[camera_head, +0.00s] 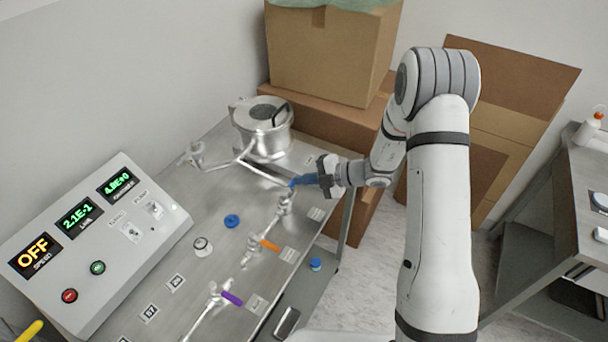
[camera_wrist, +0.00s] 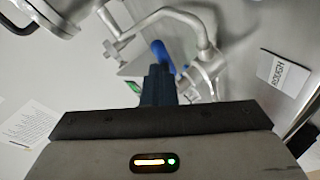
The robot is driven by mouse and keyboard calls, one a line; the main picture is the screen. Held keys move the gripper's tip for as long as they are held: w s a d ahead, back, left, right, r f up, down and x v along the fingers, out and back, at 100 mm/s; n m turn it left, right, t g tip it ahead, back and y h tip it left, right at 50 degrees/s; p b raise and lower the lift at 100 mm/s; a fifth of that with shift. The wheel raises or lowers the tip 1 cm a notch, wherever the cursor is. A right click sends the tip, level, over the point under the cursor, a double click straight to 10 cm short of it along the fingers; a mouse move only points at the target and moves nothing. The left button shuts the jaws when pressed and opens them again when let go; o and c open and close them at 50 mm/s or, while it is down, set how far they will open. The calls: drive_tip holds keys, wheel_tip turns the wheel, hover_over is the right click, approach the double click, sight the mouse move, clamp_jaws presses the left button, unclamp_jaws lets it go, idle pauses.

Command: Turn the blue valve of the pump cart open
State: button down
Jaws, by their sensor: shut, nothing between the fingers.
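The blue valve handle (camera_head: 292,184) sits on the metal piping near the right edge of the pump cart (camera_head: 200,245), largely hidden by my gripper in the head view. In the wrist view the blue handle (camera_wrist: 162,53) slants just beyond the fingertips, beside a bent silver pipe. My gripper (camera_head: 301,181) reaches in from the right, with its dark blue fingers together and empty. The fingertips (camera_wrist: 158,72) are at or very near the handle; I cannot tell whether they touch it.
An orange-handled valve (camera_head: 269,245) and a purple-handled valve (camera_head: 232,298) sit nearer on the cart. A control box (camera_head: 95,245) reading OFF stands left, a metal vessel (camera_head: 264,130) behind. Cardboard boxes (camera_head: 325,50) fill the back. Another table (camera_head: 585,190) stands right.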

drive_tip(key=w+d+r, duration=0.2)
drive_tip(key=d+r, duration=0.1)
drive_tip(key=d, duration=0.3)
drive_tip(key=w+d+r, duration=0.2)
drive_tip(key=d+r, duration=0.1)
drive_tip(key=d, duration=0.2)
drive_tip(key=s+d+r+n+g+h+b, duration=0.1)
drive_tip(key=s+r+n+h+b, duration=0.2)
drive_tip(key=s+n, duration=0.7)
drive_tip(key=s+d+r+n+g+h, duration=0.1)
drive_tip(key=s+r+n+h, duration=0.2)
drive_tip(key=s+r+n, duration=0.65)
drive_tip(key=s+d+n+t+h+b, duration=0.1)
drive_tip(key=s+d+n+h, duration=0.1)
drive_tip(key=n, duration=0.5)
drive_tip(key=s+d+f+n+t+h+b, duration=0.1)
drive_tip(key=s+d+n+h, duration=0.1)
drive_tip(key=s+n, duration=0.3)
drive_tip(key=s+d+n+t+h+b, duration=0.1)
drive_tip(key=s+d+n+h, duration=0.2)
drive_tip(key=n, duration=0.8)
drive_tip(key=shift+s+d+f+t, duration=0.2)
drive_tip(key=shift+s+d+t, duration=0.1)
drive_tip(key=shift+d, duration=0.05)
